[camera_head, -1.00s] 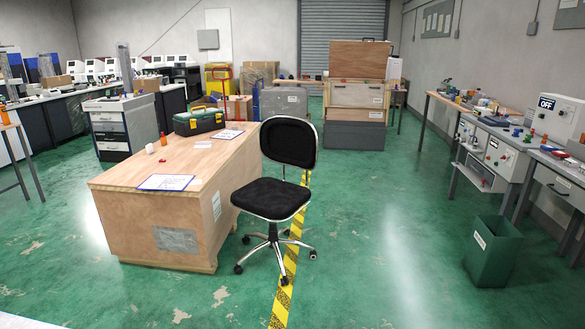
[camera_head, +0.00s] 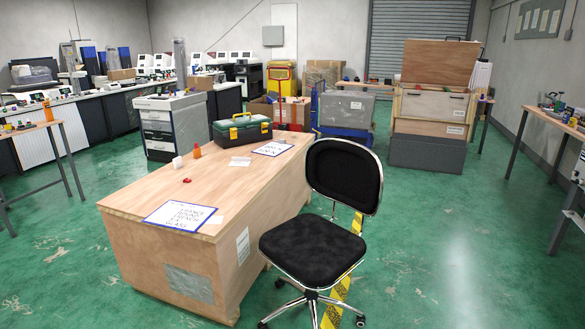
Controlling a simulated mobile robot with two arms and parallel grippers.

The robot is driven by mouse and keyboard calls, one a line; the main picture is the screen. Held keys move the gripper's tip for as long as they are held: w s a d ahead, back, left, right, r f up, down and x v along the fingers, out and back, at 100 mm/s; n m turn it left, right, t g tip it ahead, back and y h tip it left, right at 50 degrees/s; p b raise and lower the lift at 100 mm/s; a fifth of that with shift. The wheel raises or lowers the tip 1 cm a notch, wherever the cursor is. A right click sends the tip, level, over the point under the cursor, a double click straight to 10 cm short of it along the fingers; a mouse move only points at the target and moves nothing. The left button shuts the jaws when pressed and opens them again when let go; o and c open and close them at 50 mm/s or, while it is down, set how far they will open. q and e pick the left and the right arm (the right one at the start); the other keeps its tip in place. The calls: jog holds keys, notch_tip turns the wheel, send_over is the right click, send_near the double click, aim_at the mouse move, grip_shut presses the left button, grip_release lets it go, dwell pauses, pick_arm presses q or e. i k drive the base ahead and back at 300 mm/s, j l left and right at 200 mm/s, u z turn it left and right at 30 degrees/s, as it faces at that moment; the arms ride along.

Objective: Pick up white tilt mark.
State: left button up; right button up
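I cannot tell for sure which thing is the white tilt mark. On the wooden crate (camera_head: 160,200) lie a flat white card (camera_head: 240,161) beside the toolbox and a small white object (camera_head: 177,162) near an orange bottle (camera_head: 197,151). A white label (camera_head: 243,246) is on the crate's right side. A further small white slip (camera_head: 217,219) lies by the blue-edged sheet (camera_head: 180,215). Neither of my grippers is in view.
A black office chair (camera_head: 312,250) stands close at the crate's right. A green toolbox (camera_head: 243,130) and a small red item (camera_head: 187,181) are on the crate top. Green floor (camera_head: 430,260) is open to the right. Machine benches (camera_head: 90,105) line the left.

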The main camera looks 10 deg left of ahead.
aim_at(177, 163)
jog(key=i+j+u, duration=0.1)
jog(key=i+u, duration=0.55)
jog(key=u, duration=0.25)
jog(key=i+l+u, duration=0.15)
jog(key=i+u, duration=0.3)
jog(key=i+j+u, duration=0.15)
jog(key=i+u, duration=0.55)
jog(key=u, duration=0.15)
jog(key=i, duration=1.4)
jog(key=i+u, duration=0.3)
jog(key=i, duration=2.05)
jog(key=i+z, duration=0.75)
jog(key=i+j+z, duration=0.2)
jog(key=i+z, duration=0.2)
jog(key=k, duration=0.05)
